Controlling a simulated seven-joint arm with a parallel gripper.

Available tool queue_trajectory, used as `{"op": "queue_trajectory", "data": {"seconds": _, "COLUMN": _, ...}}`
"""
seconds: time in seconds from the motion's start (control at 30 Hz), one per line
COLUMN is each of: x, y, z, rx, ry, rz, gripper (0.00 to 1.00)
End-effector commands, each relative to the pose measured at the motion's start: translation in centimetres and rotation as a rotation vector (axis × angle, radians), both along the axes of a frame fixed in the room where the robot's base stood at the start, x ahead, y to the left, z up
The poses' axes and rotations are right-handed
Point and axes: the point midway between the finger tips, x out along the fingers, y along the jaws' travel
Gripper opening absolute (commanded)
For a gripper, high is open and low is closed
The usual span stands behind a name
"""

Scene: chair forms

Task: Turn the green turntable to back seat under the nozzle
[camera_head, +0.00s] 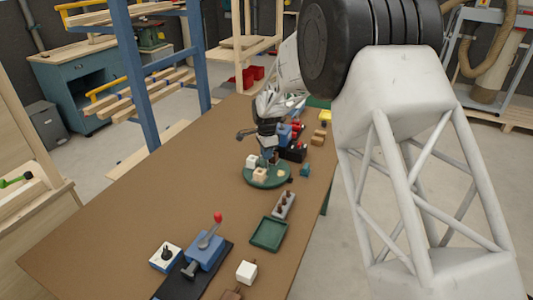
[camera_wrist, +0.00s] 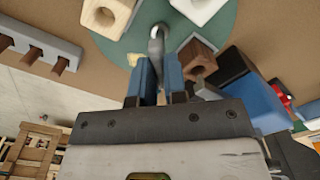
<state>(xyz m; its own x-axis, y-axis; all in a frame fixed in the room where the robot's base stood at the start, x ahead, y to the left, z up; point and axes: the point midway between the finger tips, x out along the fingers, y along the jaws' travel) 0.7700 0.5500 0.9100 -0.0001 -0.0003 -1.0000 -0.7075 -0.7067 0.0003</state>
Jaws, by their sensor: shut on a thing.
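The green turntable (camera_head: 262,184) is a round disc on the brown table, and it fills the top of the wrist view (camera_wrist: 217,30). A white block (camera_head: 252,161) and a light wooden block (camera_head: 259,175) stand on it. In the wrist view a pale wooden block (camera_wrist: 107,16), a white block (camera_wrist: 198,8) and a darker brown block (camera_wrist: 197,58) show on or over the disc. My gripper (camera_wrist: 158,72) is shut on a grey metal peg (camera_wrist: 156,45) at the disc. A grey part (camera_head: 245,134) juts left beside my gripper; I cannot tell whether it is the nozzle.
A blue and black device with red parts (camera_head: 297,132) stands close behind the turntable. A grey slotted rack (camera_head: 284,204) and a green tray (camera_head: 268,234) lie in front. A blue lever fixture (camera_head: 205,250) stands nearer. The table's left side is clear.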

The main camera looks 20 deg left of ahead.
Motion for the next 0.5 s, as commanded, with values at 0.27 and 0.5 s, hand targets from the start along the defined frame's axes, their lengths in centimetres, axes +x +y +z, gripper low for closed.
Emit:
{"op": "queue_trajectory", "data": {"seconds": 0.27, "x": 0.04, "y": 0.01, "z": 0.12, "rx": 0.001, "ry": -0.001, "rz": 0.000, "gripper": 0.00}}
{"op": "queue_trajectory", "data": {"seconds": 0.5, "x": 0.02, "y": 0.01, "z": 0.07, "rx": 0.001, "ry": -0.001, "rz": 0.000, "gripper": 0.38}}
